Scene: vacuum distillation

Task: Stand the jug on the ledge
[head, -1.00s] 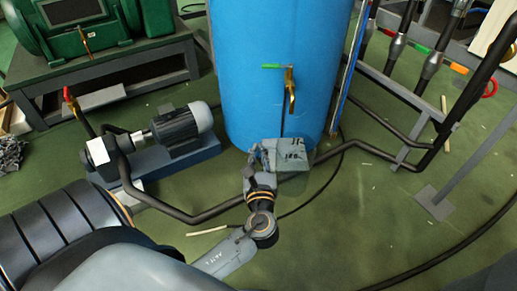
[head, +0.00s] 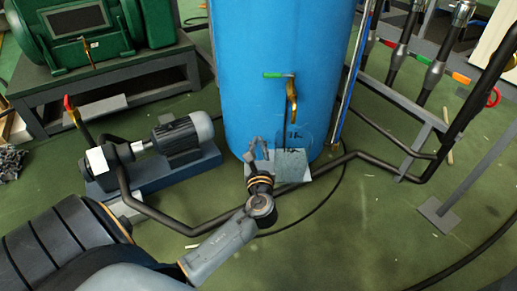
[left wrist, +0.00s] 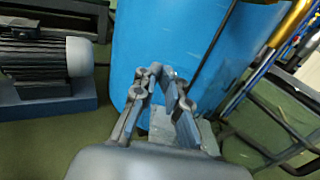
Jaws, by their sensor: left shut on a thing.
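The jug (head: 292,139) appears as a faint, clear shape with dark marks, in front of the lower part of the blue tank. A small grey ledge (head: 296,174) is just below it in the picture. I cannot tell whether the jug touches the ledge. My left gripper (head: 257,151) is at the jug's left side and shut on it. In the left wrist view my left gripper (left wrist: 165,78) points at the tank, with a grey flat surface between and below its fingers. The jug is hard to make out there. My right gripper is not in view.
The blue tank (head: 265,60) stands right behind, with a green-handled tap (head: 290,92) above the jug. A dark pipe (head: 200,219) runs low past the ledge. A pump (head: 180,140) stands at the left. Pipework with a red handwheel (head: 494,97) is at the right.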

